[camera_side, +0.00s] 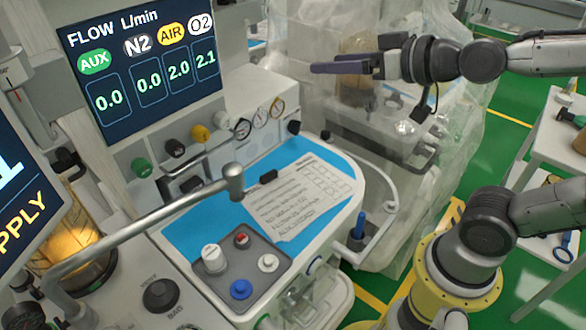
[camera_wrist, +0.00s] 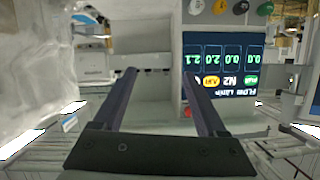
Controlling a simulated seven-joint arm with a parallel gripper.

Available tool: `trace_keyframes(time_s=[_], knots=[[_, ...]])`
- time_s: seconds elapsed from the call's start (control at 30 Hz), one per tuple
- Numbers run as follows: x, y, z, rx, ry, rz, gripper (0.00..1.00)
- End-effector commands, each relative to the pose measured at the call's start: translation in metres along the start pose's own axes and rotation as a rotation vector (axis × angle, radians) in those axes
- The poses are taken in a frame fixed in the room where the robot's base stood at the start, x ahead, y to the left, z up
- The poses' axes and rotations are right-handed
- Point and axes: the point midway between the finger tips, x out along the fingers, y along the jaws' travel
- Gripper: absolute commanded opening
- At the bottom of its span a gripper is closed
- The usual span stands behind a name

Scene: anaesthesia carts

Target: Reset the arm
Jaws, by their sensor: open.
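My gripper (camera_side: 318,66) is raised at the top of the side view, its dark fingers pointing left towards the flow screen (camera_side: 145,62). It hangs in the air, apart from the cart. In the wrist view my gripper (camera_wrist: 158,76) shows two dark fingers spread apart with nothing between them. The same flow screen (camera_wrist: 222,68) appears upside down behind the right finger. The screen reads AUX 0.0, N2 0.0, AIR 2.0 and O2 2.1.
The cart's blue worktop (camera_side: 200,228) carries a printed sheet (camera_side: 300,197) and a grey tray (camera_side: 213,284) with several knobs or caps. A metal arm (camera_side: 150,222) crosses above it. Plastic-draped equipment (camera_side: 390,130) stands behind my gripper. A white side table (camera_side: 550,140) is right.

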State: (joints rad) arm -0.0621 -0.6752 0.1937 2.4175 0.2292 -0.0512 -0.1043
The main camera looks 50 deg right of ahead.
Motion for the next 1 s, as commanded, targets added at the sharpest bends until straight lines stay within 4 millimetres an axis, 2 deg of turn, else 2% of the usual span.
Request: trace_keyframes(time_s=[0.17,0.3,0.4,0.5,0.67,1.0], knots=[[-0.040,0.009,0.042,-0.046,-0.229,0.019,0.74],[-0.071,0.016,0.085,-0.078,-0.441,0.043,0.74],[-0.089,0.022,0.113,-0.091,-0.586,0.061,0.74],[-0.102,0.026,0.133,-0.094,-0.692,0.077,0.74],[-0.112,0.028,0.144,-0.086,-0.760,0.086,0.74],[-0.112,0.027,0.144,-0.082,-0.761,0.086,0.74]])
